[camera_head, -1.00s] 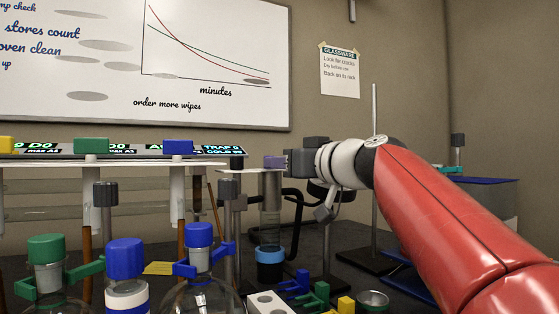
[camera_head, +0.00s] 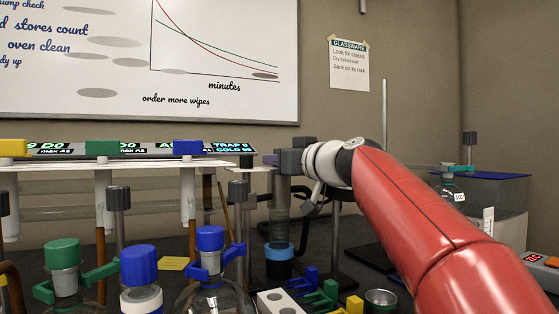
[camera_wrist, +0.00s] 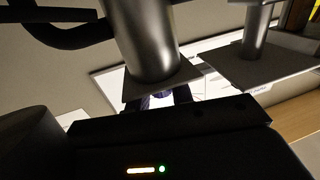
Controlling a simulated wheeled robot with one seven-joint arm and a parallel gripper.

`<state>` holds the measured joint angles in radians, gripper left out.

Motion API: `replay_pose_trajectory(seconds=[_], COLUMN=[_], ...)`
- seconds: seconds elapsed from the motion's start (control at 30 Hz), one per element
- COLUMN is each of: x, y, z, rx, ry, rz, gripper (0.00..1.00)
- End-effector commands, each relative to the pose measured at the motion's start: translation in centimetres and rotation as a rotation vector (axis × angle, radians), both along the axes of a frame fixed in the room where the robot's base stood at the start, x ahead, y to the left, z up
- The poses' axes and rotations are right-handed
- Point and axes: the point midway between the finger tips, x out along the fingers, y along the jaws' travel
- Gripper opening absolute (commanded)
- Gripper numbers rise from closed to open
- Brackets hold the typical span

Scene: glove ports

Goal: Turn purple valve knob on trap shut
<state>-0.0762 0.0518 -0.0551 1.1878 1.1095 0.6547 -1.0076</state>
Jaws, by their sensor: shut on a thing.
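The purple valve knob (camera_head: 270,159) sits on top of the trap at the right end of the glass manifold in the head view. Only a small part of its left side shows; my gripper hides the rest. The trap's clear tube (camera_head: 279,222) hangs below, with a blue ring near its lower end. My gripper (camera_head: 284,160) comes in from the right at knob height and is shut on the purple knob. The fingertips themselves are hard to make out. In the wrist view, dark gripper parts cover the lower half, and the knob cannot be made out clearly.
Yellow (camera_head: 13,148), green (camera_head: 103,147) and blue (camera_head: 189,146) knobs line the manifold to the left. Capped flasks stand in front. A thin metal stand rod (camera_head: 385,125) rises behind my arm.

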Motion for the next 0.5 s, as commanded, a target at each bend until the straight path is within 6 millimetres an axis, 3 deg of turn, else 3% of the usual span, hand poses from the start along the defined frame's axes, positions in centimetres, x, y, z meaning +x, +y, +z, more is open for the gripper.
replay_pose_trajectory(seconds=[0.5], x=[0.02], y=[-0.05], z=[0.01], rx=[0.001], ry=[0.0], rz=[0.134], gripper=[0.0])
